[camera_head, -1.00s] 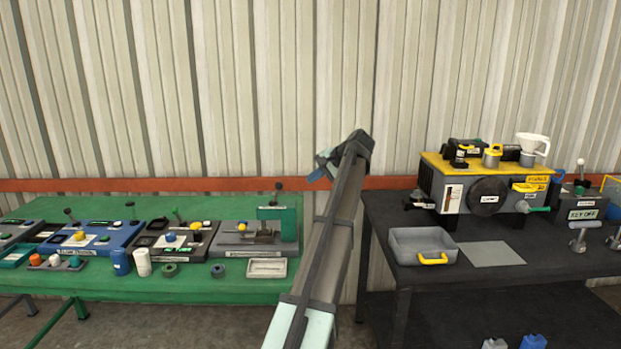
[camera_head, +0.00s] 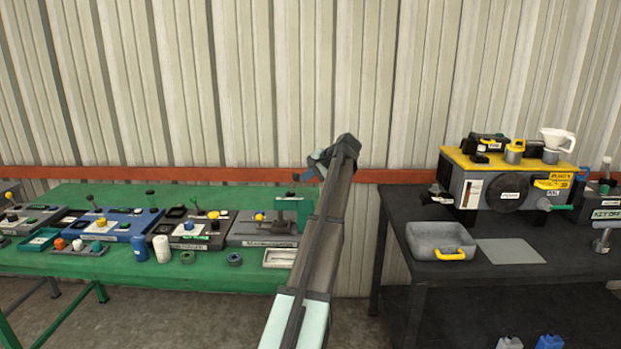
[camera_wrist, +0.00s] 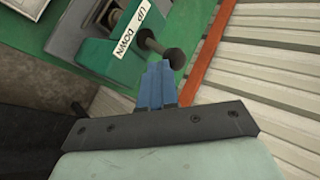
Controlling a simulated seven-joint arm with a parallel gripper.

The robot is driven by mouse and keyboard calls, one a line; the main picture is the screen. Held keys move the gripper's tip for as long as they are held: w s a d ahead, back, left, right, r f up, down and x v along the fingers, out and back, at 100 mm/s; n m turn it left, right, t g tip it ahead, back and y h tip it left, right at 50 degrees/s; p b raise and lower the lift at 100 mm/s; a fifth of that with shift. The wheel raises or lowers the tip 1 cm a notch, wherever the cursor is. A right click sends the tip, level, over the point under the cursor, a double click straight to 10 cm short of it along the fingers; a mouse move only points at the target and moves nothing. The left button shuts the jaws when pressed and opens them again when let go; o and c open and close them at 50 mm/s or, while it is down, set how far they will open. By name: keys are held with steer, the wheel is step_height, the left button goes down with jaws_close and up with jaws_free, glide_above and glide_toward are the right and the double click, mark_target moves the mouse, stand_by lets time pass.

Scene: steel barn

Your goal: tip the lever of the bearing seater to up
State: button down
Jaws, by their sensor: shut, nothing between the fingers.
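The bearing seater (camera_head: 290,210) is a green press on a grey base at the right end of the green bench. Its lever (camera_head: 295,181) stands up at the top. In the wrist view the green housing (camera_wrist: 108,50) has a white label (camera_wrist: 137,32) reading UP and DOWN. The lever's dark round knob (camera_wrist: 178,58) sticks out beside it. My gripper (camera_wrist: 157,72) has its blue fingers shut and empty, with the tips close beside the knob. I cannot tell whether they touch it. In the head view my gripper (camera_head: 316,162) is just right of and above the lever.
Other devices stand to the left on the green bench (camera_head: 120,256), with a white tray (camera_head: 279,258) in front of the seater. The ribbed wall and its orange rail (camera_head: 120,172) are behind. A dark table (camera_head: 400,205) with a yellow-topped machine (camera_head: 505,185) stands right, across a gap.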

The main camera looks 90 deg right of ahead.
stand_by(0.3)
steer(key=shift+w+r+g, duration=0.25)
steer(key=shift+w+g, duration=0.05)
steer(key=shift+w+r, duration=0.1)
steer(key=shift+w, duration=0.1)
steer(key=shift+w+r+n+g, duration=0.3)
steer(key=shift+w+g, duration=0.3)
steer(key=shift+g, duration=0.3)
steer(key=shift+w+r+n+g+y, duration=0.2)
steer(key=shift+w+g, duration=0.65)
steer(key=shift+w, duration=0.35)
steer(key=shift+w+r+n+g+y, duration=0.1)
steer(key=shift+w+r+n+g, duration=0.1)
steer(key=shift+w+g, duration=0.8)
steer(key=shift+w, duration=0.2)
steer(key=shift+r, duration=0.15)
